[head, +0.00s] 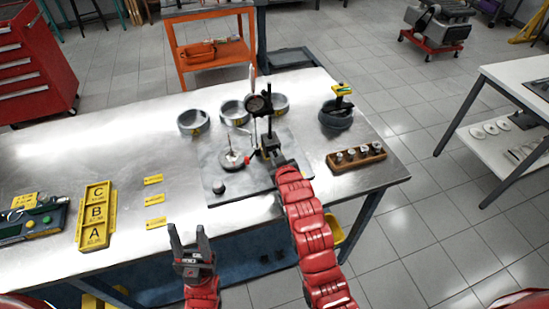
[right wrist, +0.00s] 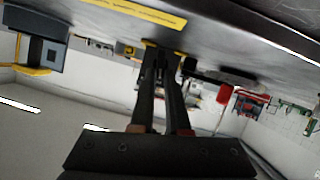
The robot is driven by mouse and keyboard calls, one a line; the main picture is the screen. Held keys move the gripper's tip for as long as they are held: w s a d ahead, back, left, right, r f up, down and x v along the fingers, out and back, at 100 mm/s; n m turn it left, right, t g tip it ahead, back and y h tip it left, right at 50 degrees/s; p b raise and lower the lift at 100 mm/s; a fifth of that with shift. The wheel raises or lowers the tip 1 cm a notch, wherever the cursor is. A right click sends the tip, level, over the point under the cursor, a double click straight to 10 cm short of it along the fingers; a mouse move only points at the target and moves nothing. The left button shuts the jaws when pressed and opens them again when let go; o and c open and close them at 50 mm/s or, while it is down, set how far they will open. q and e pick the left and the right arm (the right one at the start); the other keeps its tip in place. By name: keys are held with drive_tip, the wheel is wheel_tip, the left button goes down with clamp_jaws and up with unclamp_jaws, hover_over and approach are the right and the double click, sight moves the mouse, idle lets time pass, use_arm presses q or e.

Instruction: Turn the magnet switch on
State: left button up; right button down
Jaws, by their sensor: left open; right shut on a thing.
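A dial gauge (head: 259,104) stands upright on its stand, over the grey plate (head: 215,184) on the steel workbench. The foot of the stand, where the magnetic base would be, is mostly hidden by my right gripper (head: 269,150). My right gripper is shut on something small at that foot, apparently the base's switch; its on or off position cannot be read. In the right wrist view the two dark fingers (right wrist: 162,55) converge beside a yellow strip (right wrist: 135,12). My left gripper (head: 188,240) is open and empty, at the bench's front edge.
A round part with a pin (head: 232,160) rests on the plate. Grey rings (head: 193,122) stand behind it. A dark bowl (head: 336,116) and a wooden block with small parts (head: 356,158) are to the right. A yellow A-B-C tray (head: 95,215) lies left.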

drive_tip(key=m+y+b, duration=0.1)
drive_tip(key=m+b, duration=0.1)
drive_tip(key=b, duration=0.1)
drive_tip(key=d+m+y+b, duration=0.1)
drive_tip(key=b, duration=0.1)
drive_tip(key=m+y+b, duration=0.1)
drive_tip(key=m+b, duration=0.1)
drive_tip(key=b, duration=0.1)
drive_tip(key=shift+w+d+f+m+g+y+b, duration=0.3)
drive_tip(key=shift+f+g+y, duration=0.1)
drive_tip(key=shift+d+m+y+b, duration=0.15)
drive_tip(key=shift+m+y+b, duration=0.55)
drive_tip(key=shift+m+b, duration=0.5)
drive_tip(key=c, duration=1.2)
unclamp_jaws()
drive_tip(key=shift+o, duration=0.5)
drive_tip(key=shift+w+a, duration=0.15)
drive_tip(key=shift+a, duration=0.05)
drive_tip(key=shift+d, duration=0.15)
